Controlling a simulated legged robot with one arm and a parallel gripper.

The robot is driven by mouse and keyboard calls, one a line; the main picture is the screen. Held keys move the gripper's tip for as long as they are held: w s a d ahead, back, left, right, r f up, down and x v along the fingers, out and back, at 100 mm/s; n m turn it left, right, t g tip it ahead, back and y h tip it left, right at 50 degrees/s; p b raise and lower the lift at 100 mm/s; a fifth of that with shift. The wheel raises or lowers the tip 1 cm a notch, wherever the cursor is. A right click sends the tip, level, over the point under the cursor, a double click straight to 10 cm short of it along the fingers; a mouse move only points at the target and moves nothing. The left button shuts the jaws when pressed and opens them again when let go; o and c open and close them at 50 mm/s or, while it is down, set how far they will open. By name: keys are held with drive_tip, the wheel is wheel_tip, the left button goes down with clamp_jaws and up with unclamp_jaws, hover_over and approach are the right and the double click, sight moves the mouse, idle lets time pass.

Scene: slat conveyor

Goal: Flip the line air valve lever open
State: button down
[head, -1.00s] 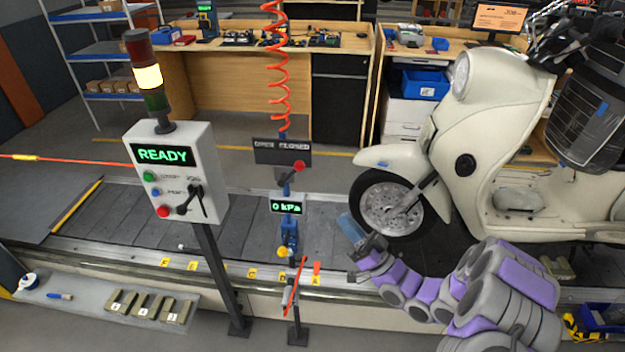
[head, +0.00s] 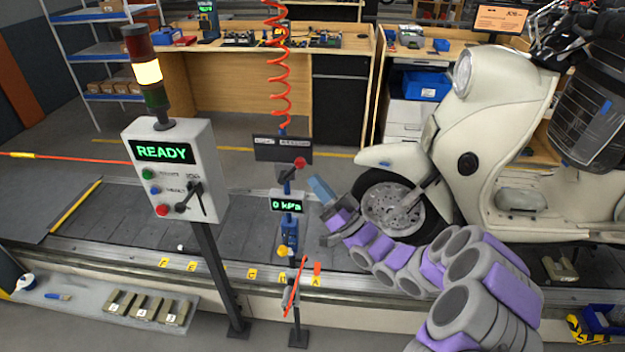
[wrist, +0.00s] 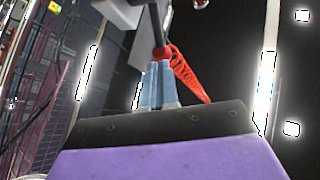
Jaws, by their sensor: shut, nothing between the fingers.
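The air valve lever is a short dark arm with a red knob (head: 300,163), pointing up and right from the blue valve post (head: 286,187). It stands in front of a dark OPEN/CLOSED sign (head: 268,148), with the knob by the sign's right end. The gauge (head: 288,206) below reads 0 kPa. My gripper (head: 317,185), with pale blue fingers, is shut and empty, below and right of the knob, apart from it in the head view.
A red coiled hose (head: 279,75) hangs above the valve. A control box (head: 177,170) showing READY stands left on a post. A cream scooter (head: 500,110) stands right, its front wheel (head: 392,208) close behind my gripper. The slat conveyor (head: 120,220) runs below.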

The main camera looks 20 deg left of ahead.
sight(292, 170)
drive_tip(key=shift+x, duration=1.25)
drive_tip(key=shift+r, duration=0.15)
